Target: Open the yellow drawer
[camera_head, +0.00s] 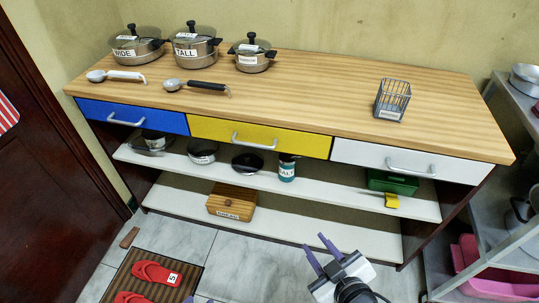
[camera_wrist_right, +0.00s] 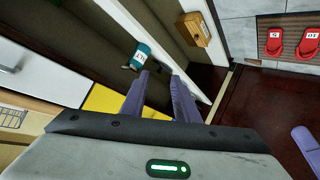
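The yellow drawer (camera_head: 285,140) is the middle of three drawers under the wooden counter. Its front looks flush with its neighbours, so it appears shut. Its grey bar handle (camera_head: 254,144) shows in the head view. My right gripper (camera_head: 314,241) is low in front of the cabinet, below and right of the drawer, apart from it. Its two purple fingers are spread and empty. In the right wrist view, the yellow front (camera_wrist_right: 104,99) lies left of the fingers, partly hidden by them. Only purple tips of my left gripper (camera_head: 198,300) show at the bottom edge.
Blue (camera_head: 132,117) and white (camera_head: 390,162) drawers flank the yellow one. Shelves below hold pans, a salt jar (camera_head: 287,168) and a wooden box (camera_head: 232,201). Pots (camera_head: 194,47) and a wire basket (camera_head: 392,98) stand on top. A metal rack (camera_head: 486,228) stands right.

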